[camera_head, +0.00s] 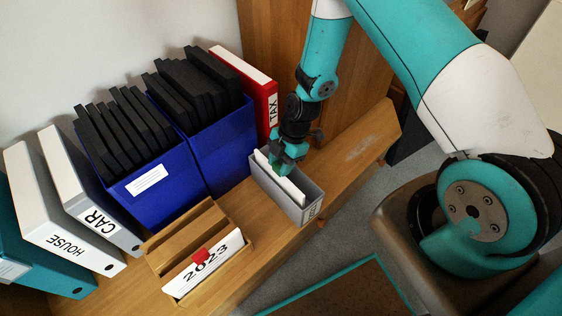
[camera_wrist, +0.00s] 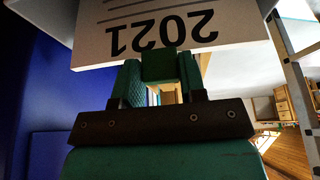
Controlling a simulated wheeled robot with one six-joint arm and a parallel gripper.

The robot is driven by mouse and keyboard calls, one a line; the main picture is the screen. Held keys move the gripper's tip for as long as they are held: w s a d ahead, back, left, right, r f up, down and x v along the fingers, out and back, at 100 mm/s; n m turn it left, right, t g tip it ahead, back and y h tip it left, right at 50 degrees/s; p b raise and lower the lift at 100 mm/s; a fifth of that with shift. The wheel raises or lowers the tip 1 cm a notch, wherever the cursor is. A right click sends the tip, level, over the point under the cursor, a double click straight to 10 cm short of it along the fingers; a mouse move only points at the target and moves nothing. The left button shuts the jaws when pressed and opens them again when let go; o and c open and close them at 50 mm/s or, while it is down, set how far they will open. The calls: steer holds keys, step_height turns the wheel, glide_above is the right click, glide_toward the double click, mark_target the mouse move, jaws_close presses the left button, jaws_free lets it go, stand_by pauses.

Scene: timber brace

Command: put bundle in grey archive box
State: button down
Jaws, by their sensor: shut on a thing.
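The grey archive box (camera_head: 273,198) stands on the wooden shelf, right of the blue boxes. A white bundle (camera_head: 290,191) sits at least partly inside it, between its walls. My gripper (camera_head: 282,166) is over the box, shut on the bundle. In the wrist view the bundle (camera_wrist: 240,25) reads "2021", upside down, and my gripper (camera_wrist: 158,75) is closed on a green tab (camera_wrist: 158,65) at its edge. I cannot tell whether the bundle touches the box floor. Another white bundle marked "2023" (camera_head: 225,258), with a red tab, lies in a wooden holder (camera_head: 206,222).
Blue boxes (camera_head: 165,205) with black folders stand at the left and middle. A red "TAX" binder (camera_head: 258,90) is close behind the grey box. White "HOUSE" (camera_head: 50,215) and "CAR" (camera_head: 75,190) binders stand at the left. The shelf right of the grey box (camera_head: 362,145) is clear.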

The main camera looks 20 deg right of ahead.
steer(key=shift+h, duration=0.3)
steer(key=shift+c, duration=0.7)
jaws_free()
step_height(320, 180, up, 8)
steer(key=p, duration=0.6)
steer(key=shift+r, duration=0.1)
